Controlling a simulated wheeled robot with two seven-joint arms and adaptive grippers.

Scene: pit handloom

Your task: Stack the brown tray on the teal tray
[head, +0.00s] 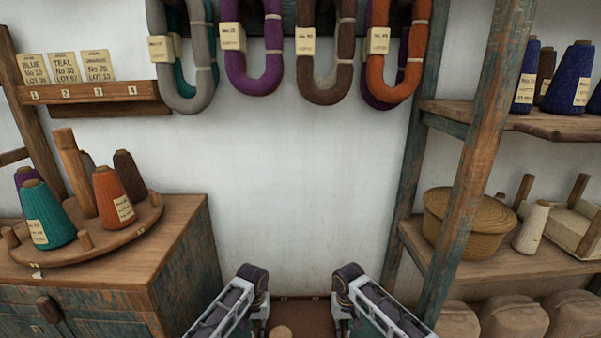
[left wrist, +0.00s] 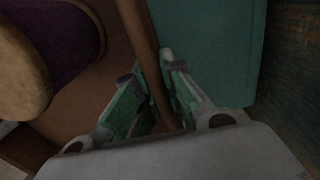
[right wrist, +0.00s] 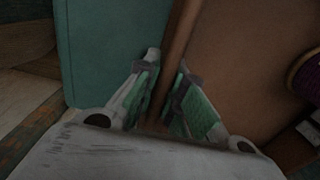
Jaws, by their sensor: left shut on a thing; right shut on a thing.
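The brown tray (head: 300,313) shows in part between my grippers at the bottom edge of the head view. My left gripper (head: 254,274) is shut on one of its walls; the left wrist view shows that brown wall (left wrist: 137,38) between the fingers. My right gripper (head: 347,273) is shut on another part of the tray, whose wall (right wrist: 181,35) runs between its fingers in the right wrist view. A flat teal surface, seemingly the teal tray (left wrist: 208,45), lies just outside the brown wall, and also shows in the right wrist view (right wrist: 108,50). The height gap between them cannot be told.
A dark purple spool (left wrist: 65,50) is by the brown tray's floor; a purple thread end (right wrist: 307,72) shows in the right wrist view. A cabinet (head: 180,245) with a round cone stand (head: 140,222) is at left. A shelf post (head: 475,160) stands at right.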

